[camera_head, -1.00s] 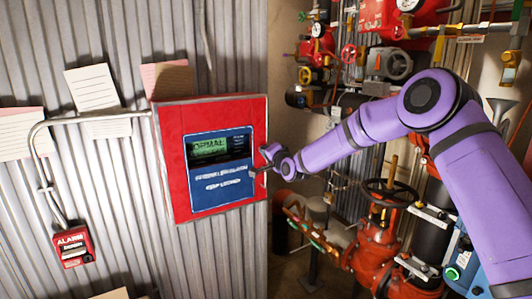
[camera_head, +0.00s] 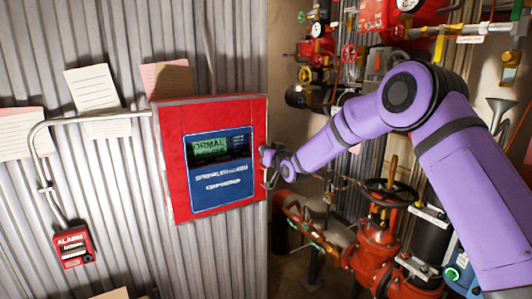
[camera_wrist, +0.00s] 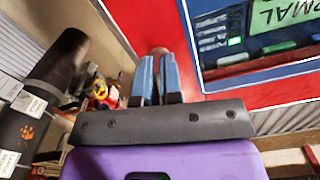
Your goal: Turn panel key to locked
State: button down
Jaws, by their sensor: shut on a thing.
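The red alarm panel (camera_head: 174,152) hangs on the corrugated wall in the head view. Its blue face (camera_head: 222,198) has a small green screen (camera_head: 208,147) reading "ORMAL". My gripper (camera_head: 268,168) is at the panel's right edge, seen nearly side-on. In the wrist view my gripper (camera_wrist: 158,60) has its two blue fingers close together, with a small brownish rounded piece, the panel key (camera_wrist: 160,50), at their tips against the red panel. Most of the key is hidden by the fingers, so its turn position cannot be told.
A red alarm pull box (camera_head: 73,247) is on the wall at lower left, below a grey conduit (camera_head: 42,150). Paper notes (camera_head: 92,88) are on the wall. Red pipework with a handwheel valve (camera_head: 388,195) stands behind and below my arm.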

jog(key=shift+n, duration=1.1)
jog(key=c, duration=1.3)
grip_release()
jog(key=v, duration=1)
jog(key=shift+s+d, duration=0.3)
